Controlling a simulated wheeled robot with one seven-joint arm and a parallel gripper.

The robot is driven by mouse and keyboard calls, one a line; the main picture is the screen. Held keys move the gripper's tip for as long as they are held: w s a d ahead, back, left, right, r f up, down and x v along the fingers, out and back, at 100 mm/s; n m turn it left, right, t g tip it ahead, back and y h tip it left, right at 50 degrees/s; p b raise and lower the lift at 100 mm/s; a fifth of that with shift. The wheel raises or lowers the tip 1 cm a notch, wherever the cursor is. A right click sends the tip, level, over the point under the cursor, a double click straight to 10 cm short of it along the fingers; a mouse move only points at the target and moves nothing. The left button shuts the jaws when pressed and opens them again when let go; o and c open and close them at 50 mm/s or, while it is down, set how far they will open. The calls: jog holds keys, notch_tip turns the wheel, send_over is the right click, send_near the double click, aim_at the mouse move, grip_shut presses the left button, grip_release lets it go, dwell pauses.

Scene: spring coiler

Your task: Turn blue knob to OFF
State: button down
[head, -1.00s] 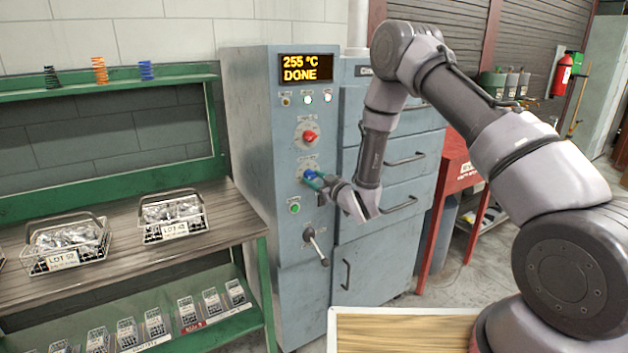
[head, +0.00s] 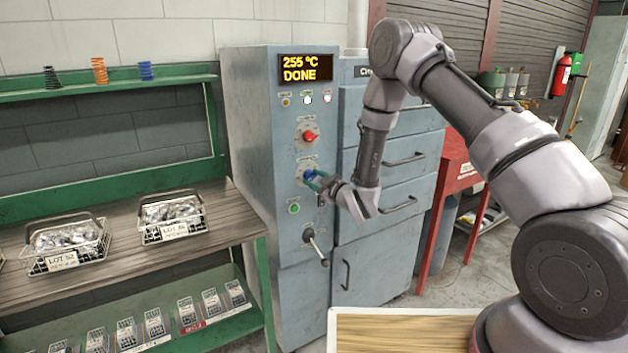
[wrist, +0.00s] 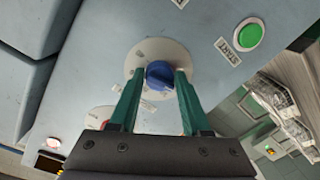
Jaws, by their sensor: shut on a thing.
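The blue knob (head: 309,174) is on a round pale dial plate on the front of the grey cabinet (head: 268,150), below a red knob. In the wrist view the blue knob (wrist: 158,75) sits between the two green fingers of my gripper (wrist: 161,85), which is shut on it, one finger at each side. In the head view my gripper (head: 319,182) reaches the knob from the right. The markings on its dial are too small and partly hidden to read, so I cannot tell which setting it points to.
The red knob (head: 309,135) is just above, a green START button (head: 294,208) just below and a lever (head: 316,246) lower down. The display (head: 306,68) reads 255 °C DONE. A bench with wire baskets (head: 172,217) stands to the left.

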jog(key=shift+d, duration=0.15)
jog(key=shift+c, duration=2)
grip_release()
jog(key=v, duration=1)
jog(key=shift+s, duration=0.3)
jog(key=shift+d, duration=0.2)
